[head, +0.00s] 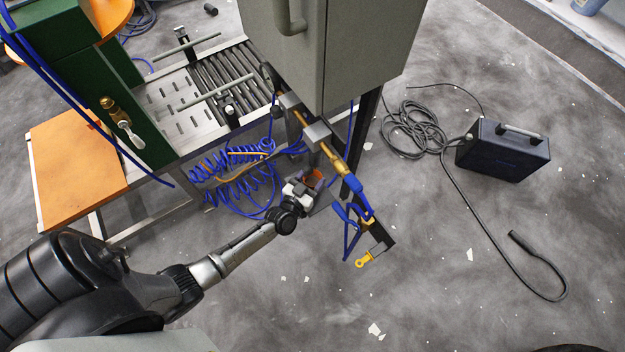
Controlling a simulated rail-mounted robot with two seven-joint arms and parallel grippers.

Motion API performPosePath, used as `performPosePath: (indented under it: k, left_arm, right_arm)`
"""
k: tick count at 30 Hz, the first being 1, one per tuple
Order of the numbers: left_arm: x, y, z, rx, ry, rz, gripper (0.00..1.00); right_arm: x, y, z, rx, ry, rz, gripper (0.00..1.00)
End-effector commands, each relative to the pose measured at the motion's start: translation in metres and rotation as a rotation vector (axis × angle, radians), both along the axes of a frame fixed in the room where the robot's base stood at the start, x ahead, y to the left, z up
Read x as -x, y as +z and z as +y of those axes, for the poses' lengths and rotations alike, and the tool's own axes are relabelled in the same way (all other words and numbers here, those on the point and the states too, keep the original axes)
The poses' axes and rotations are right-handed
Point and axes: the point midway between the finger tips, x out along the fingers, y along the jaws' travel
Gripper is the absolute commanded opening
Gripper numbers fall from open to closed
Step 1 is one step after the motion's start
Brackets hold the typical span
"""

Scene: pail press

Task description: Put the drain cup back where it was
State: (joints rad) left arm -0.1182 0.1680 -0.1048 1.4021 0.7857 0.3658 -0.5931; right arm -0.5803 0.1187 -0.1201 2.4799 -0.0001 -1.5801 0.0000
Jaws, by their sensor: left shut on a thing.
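My left arm comes in from the lower left. Its gripper (307,188) is at the middle of the view, beside the frame under the grey cabinet. It is shut on a small orange-brown cup-like thing (316,178), which I take to be the drain cup. The gripper's wrist and fingers hide much of it, and I cannot tell whether it touches the bracket beside it. My right gripper is not in view.
Just right of the gripper runs a pipe with brass fittings and a blue-handled valve (352,190). Coiled blue hoses (238,180) hang to the left. The grey cabinet (335,50) overhangs from above. A roller conveyor (215,85) stands behind. A dark case (503,152) with cables lies on open floor.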

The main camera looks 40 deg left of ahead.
Motion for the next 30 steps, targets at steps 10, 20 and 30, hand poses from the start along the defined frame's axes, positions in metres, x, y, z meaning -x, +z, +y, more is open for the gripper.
performPosePath:
  k: [10, 20, 30]
  left_arm:
    - [-0.0024, -0.003, 0.0003, 0.0, 0.0, 0.0, 0.28]
    - [-0.0022, -0.0075, 0.0003, 0.0, 0.0, 0.0, 0.68]
    - [-0.0021, -0.0075, 0.0003, 0.0, 0.0, 0.0, 0.82]
  right_arm:
    - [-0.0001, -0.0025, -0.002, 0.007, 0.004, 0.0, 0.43]
    - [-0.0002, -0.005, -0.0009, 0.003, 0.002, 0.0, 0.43]
    - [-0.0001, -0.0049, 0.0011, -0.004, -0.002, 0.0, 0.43]
